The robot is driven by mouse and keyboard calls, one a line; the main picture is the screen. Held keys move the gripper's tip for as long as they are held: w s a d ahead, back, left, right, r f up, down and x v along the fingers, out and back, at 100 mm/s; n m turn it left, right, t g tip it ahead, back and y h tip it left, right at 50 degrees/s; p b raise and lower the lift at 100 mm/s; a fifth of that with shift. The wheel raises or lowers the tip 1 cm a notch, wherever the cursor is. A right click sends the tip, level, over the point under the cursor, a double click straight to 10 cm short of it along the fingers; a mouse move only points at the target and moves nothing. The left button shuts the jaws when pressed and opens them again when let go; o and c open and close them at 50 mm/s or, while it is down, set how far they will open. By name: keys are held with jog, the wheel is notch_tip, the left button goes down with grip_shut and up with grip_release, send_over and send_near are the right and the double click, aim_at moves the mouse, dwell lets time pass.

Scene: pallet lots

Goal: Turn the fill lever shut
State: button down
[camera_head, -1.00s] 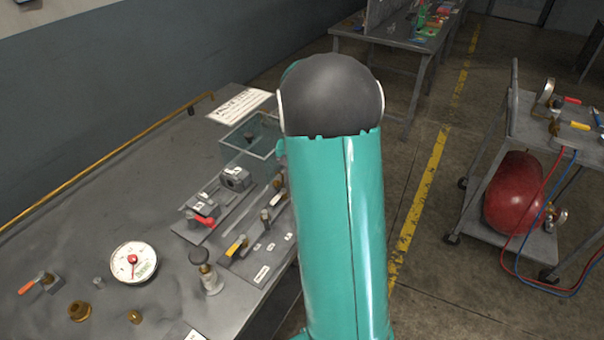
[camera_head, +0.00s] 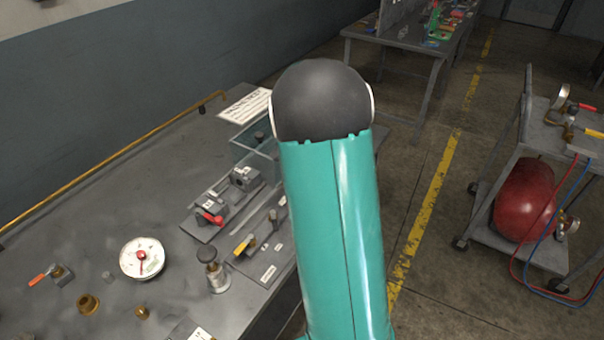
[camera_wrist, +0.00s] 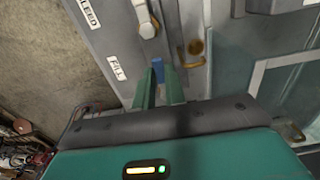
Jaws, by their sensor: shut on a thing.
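In the wrist view, my gripper (camera_wrist: 159,82) has its two green fingers closed around a small blue handle, which I take as the fill lever (camera_wrist: 158,67). It sits beside a white label reading FILL (camera_wrist: 116,67) on a grey panel (camera_wrist: 110,40). The fingers hide much of the lever, so its exact angle is hard to tell. In the head view, my teal arm covers the gripper and the fill lever. The near part of the panel (camera_head: 268,262) shows there, with a yellow-handled lever (camera_head: 244,244) on it.
A red-handled valve (camera_head: 211,218), a black-knobbed fitting (camera_head: 213,270), a gauge (camera_head: 142,258) and a clear bin (camera_head: 250,148) stand on the bench close to my arm. A cart (camera_head: 540,130) with a red tank (camera_head: 524,200) is at right. Open floor lies between.

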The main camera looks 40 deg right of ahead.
jog(key=c, duration=1.5)
grip_release()
jog(key=shift+o, duration=0.2)
